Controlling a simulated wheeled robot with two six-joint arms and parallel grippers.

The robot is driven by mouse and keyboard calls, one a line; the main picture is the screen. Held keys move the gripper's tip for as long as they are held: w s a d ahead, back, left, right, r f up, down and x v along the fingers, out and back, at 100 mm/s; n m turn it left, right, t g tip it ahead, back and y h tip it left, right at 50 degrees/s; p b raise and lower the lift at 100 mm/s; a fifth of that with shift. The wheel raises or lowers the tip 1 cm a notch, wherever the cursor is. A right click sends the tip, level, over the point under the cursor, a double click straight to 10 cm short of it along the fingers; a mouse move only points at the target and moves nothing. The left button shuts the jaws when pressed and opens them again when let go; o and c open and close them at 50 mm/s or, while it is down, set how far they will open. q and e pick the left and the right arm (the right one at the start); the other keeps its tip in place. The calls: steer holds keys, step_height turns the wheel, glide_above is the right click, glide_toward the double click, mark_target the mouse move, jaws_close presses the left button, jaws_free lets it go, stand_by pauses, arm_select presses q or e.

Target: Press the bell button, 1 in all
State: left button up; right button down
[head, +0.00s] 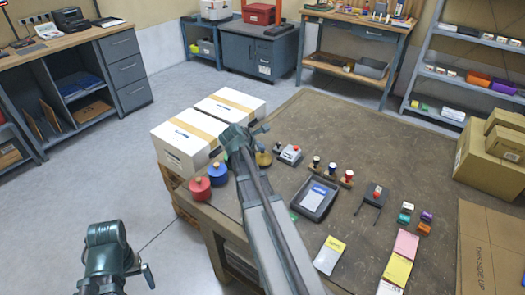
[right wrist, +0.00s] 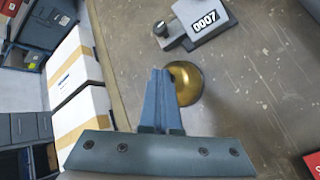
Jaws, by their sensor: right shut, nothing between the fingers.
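The gold bell (head: 263,159) stands on the worktable (head: 330,130), just right of my right wrist in the head view. In the right wrist view the gold dome of the bell (right wrist: 189,86) shows right behind the fingers, which hide its left edge and whatever button is on its top. My right gripper (right wrist: 161,74) is shut and empty, with its tips beside or over the dome; I cannot tell whether they touch it. My left wrist (head: 106,250) is at the lower left, away from the table, and its fingertips are hidden.
A grey counter marked 0007 (right wrist: 195,22) stands close to the bell; it also shows in the head view (head: 290,154). White boxes (head: 185,145) stand at the table's left corner. Red and blue weights (head: 199,188) are near the left edge. A black tray (head: 314,198) lies right of my right arm.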

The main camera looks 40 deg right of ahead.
steer(key=shift+r+p, duration=0.7)
steer(key=shift+r, duration=0.1)
step_height(320, 180, up, 5)
steer(key=p, duration=0.5)
steer(key=shift+a, duration=0.1)
stand_by(0.5)
steer(key=s+a+f+m+g+y, duration=0.1)
steer(key=s+a+f+m+y, duration=0.15)
steer(key=a, duration=0.85)
steer(key=s+a+f+m+y, duration=0.1)
steer(key=s+a+m, duration=0.15)
steer(key=a, duration=0.85)
steer(key=s+a+f+m+g+y, duration=0.15)
steer(key=s+a, duration=0.25)
steer(key=a, duration=0.7)
steer(key=s+a+m+g+y+p, duration=0.1)
steer(key=s+a+m+y, duration=0.1)
steer(key=s+a, duration=0.7)
steer(key=shift+a+f+m, duration=0.2)
steer(key=shift+a+m, duration=0.35)
steer(key=shift+a, duration=0.5)
